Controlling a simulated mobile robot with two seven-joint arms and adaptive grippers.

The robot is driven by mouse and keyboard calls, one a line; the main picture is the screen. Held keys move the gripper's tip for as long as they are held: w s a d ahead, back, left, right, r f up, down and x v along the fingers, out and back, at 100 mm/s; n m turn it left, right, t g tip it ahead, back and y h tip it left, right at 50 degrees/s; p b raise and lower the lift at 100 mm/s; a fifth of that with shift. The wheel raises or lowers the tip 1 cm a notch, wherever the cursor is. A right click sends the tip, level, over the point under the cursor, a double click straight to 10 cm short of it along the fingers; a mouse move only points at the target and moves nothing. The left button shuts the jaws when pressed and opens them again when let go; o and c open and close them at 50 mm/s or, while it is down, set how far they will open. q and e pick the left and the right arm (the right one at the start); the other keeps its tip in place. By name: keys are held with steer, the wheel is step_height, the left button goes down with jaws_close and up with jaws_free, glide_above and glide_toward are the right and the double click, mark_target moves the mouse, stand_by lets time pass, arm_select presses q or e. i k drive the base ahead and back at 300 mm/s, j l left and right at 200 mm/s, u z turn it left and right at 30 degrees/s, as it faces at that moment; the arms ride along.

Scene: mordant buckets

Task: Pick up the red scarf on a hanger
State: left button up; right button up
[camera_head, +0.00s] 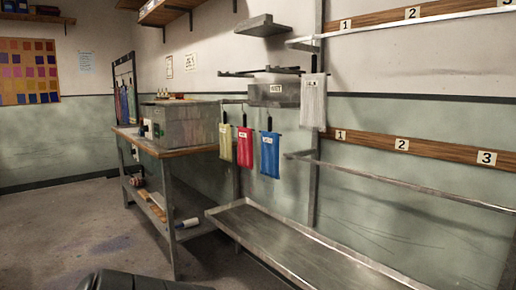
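The red scarf (245,147) hangs at mid height on the rack by the wall. It carries a white label near its top, and its thin hanger shows only faintly above it. A yellow scarf (226,142) hangs just to its left and a blue scarf (269,154) just to its right, each with a small gap and a white label. Neither of my grippers shows in the head view, and nothing is seen touching the red scarf.
A metal trough (300,245) runs low below the scarves. A workbench (170,148) with a grey metal box (185,125) stands to their left. A white cloth (313,102) hangs above right. Numbered rails (430,148) line the right wall. The floor at left (60,220) is clear.

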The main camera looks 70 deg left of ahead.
mark_target(245, 134)
steer(key=u, duration=2.3)
steer(key=k+l+z, duration=0.1)
steer(key=z, duration=2.05)
steer(key=i+l, duration=0.1)
steer(key=l, duration=0.4)
steer(key=j+u, duration=0.35)
steer(key=j, duration=2.1)
